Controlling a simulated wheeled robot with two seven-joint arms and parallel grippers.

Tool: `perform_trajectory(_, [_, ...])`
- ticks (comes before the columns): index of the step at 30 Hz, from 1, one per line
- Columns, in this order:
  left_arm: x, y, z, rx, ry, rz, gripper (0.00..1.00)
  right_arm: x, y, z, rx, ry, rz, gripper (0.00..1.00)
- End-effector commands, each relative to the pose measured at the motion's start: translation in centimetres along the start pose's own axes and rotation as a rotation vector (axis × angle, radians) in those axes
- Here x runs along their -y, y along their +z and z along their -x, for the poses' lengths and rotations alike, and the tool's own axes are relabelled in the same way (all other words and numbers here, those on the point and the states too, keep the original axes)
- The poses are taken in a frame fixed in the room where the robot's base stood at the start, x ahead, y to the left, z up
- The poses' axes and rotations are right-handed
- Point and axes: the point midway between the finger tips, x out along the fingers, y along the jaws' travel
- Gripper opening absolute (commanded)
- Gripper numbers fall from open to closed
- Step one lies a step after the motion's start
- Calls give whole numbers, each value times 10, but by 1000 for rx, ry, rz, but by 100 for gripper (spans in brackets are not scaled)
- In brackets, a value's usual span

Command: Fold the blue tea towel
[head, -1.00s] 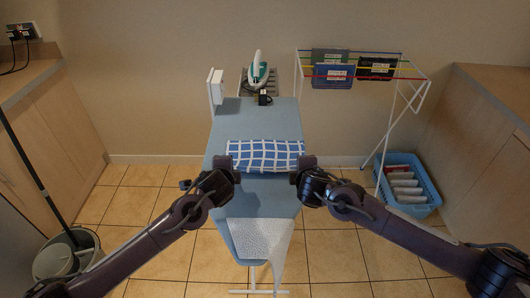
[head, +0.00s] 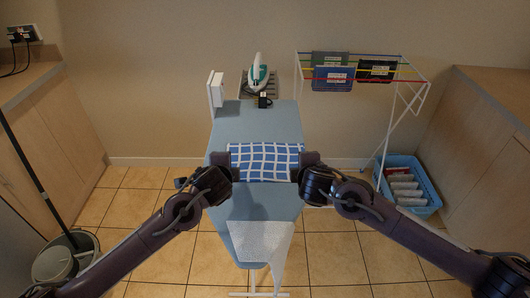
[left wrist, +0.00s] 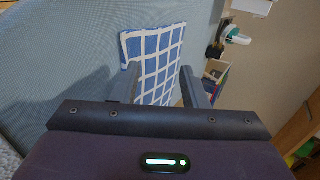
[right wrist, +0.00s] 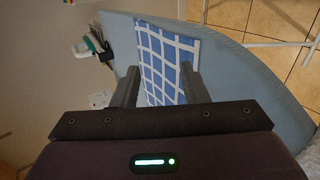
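The blue tea towel (head: 265,160), with a white grid, lies as a flat, wide rectangle across the ironing board (head: 262,207). My left gripper (head: 232,163) is at its left end and my right gripper (head: 300,163) at its right end. In the left wrist view the fingers (left wrist: 158,88) stand apart, with the towel (left wrist: 152,58) showing between and beyond them. In the right wrist view the fingers (right wrist: 160,88) are also apart, with the towel (right wrist: 165,62) beyond. The grippers hide parts of the towel's side edges; I cannot tell whether the fingertips touch it.
An iron (head: 258,75) stands at the board's far end, beside a white upright piece (head: 216,90). A drying rack (head: 408,75) with hung cloths and a blue basket (head: 408,185) are on the right.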

Motion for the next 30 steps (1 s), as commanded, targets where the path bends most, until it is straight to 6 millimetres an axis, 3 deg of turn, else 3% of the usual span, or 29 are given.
perform_trajectory(12, [16,-1,61,-1,1,-1,40,-16,0,61,-2,-2,-1,40])
perform_trajectory(30, [13,-2,70,-5,12,22,40,-13,-3,70,-8,-10,-20,40])
